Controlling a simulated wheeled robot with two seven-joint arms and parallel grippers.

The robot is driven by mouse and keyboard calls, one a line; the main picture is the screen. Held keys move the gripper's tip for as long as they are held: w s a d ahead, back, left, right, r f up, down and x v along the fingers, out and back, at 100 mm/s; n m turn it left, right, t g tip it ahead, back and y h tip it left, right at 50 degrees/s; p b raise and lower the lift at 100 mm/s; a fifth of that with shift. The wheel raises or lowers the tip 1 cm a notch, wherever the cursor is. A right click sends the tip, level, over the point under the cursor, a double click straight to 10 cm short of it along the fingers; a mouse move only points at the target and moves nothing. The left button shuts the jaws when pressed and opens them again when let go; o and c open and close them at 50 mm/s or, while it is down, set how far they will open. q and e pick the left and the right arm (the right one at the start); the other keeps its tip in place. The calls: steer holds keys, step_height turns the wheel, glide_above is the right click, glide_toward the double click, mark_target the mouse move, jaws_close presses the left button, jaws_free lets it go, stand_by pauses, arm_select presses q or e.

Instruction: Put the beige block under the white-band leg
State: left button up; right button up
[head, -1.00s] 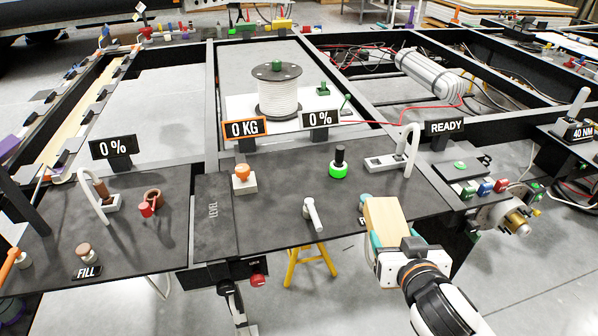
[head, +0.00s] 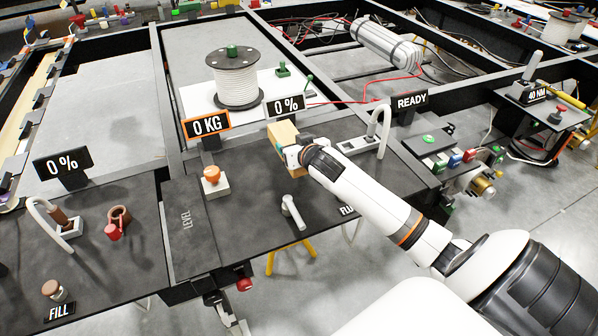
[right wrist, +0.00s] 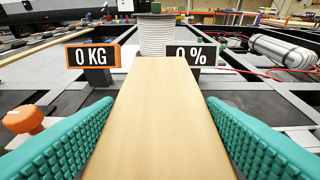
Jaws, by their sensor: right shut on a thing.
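The beige block (head: 283,137) is in my right gripper (head: 285,150), above the back part of the dark worktop, just in front of the 0 KG and 0 % signs. In the right wrist view the block (right wrist: 160,120) runs forward between the two teal fingers of the right gripper (right wrist: 160,135), which is shut on it. My wrist and arm hide part of the block and the worktop beneath it. I cannot make out a leg with a white band in either view. My left gripper is not in view.
The orange-topped knob (head: 211,175), white lever (head: 292,210) and white curved pipe (head: 383,130) rise from the worktop (head: 250,232) around my right arm. The 0 KG sign (head: 206,124), 0 % sign (head: 284,106) and white cable reel (head: 235,78) stand behind.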

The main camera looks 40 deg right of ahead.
glide_above(295, 183)
step_height(295, 183, down, 10)
steer(key=shift+r, duration=0.15)
steer(key=shift+b, duration=0.3)
steer(key=o, duration=0.7)
steer(key=shift+f, duration=0.25)
steer(key=o, duration=0.5)
steer(key=shift+r, duration=0.15)
